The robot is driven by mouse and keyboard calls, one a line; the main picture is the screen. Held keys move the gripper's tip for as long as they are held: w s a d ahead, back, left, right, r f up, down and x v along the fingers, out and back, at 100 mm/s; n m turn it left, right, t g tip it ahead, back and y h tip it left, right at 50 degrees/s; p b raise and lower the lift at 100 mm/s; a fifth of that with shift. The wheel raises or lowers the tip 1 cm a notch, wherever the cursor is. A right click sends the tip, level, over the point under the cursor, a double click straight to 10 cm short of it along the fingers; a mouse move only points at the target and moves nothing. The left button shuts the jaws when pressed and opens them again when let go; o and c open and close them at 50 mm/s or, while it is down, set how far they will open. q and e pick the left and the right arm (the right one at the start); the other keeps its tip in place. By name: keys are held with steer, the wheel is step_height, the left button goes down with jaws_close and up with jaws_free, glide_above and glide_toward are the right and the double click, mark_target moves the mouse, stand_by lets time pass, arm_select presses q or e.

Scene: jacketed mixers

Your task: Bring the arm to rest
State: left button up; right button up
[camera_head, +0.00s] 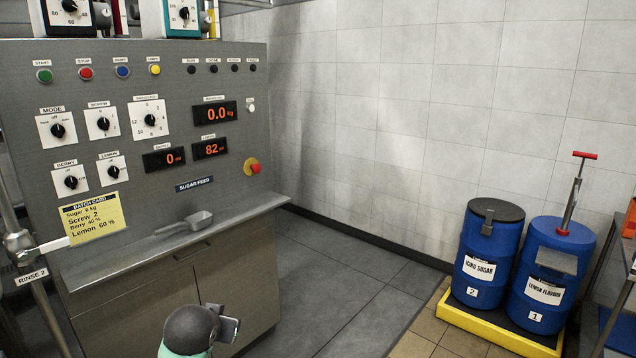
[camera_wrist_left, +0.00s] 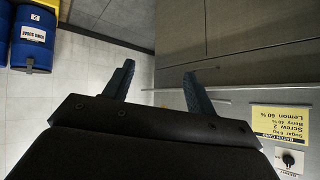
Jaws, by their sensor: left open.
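My left gripper (camera_wrist_left: 160,86) shows in the wrist view with its two dark fingers apart and nothing between them. Beyond it are the grey cabinet front and the floor, turned upside down in that view. The fingers touch nothing that I can see. In the head view a rounded dark and teal part of my own arm stands at the bottom, in front of the cabinet; the fingers cannot be made out there. My right gripper is in neither view.
The control panel (camera_head: 140,100) has knobs, buttons and a yellow batch card (camera_head: 92,217). Blue drums of icing sugar (camera_head: 487,250) and lemon flavour (camera_head: 548,270) stand on a yellow-edged pallet (camera_head: 490,335). Floor between is clear.

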arm_select(q)
steer(key=s+d+f+g, duration=0.2)
steer(key=s+f, duration=0.6)
steer(key=s, duration=0.4)
steer(key=s+d+f+g+h, duration=0.1)
steer(key=s+d+f+g, duration=0.2)
steer(key=s+f, duration=0.6)
steer(key=s+d+f+g+h, duration=0.1)
steer(key=s+d+f+g, duration=0.1)
steer(key=s+f, duration=0.7)
steer(key=s+d+p, duration=0.1)
steer(key=s, duration=0.5)
steer(key=shift+s+d+g, duration=0.15)
steer(key=shift+s+g, duration=0.15)
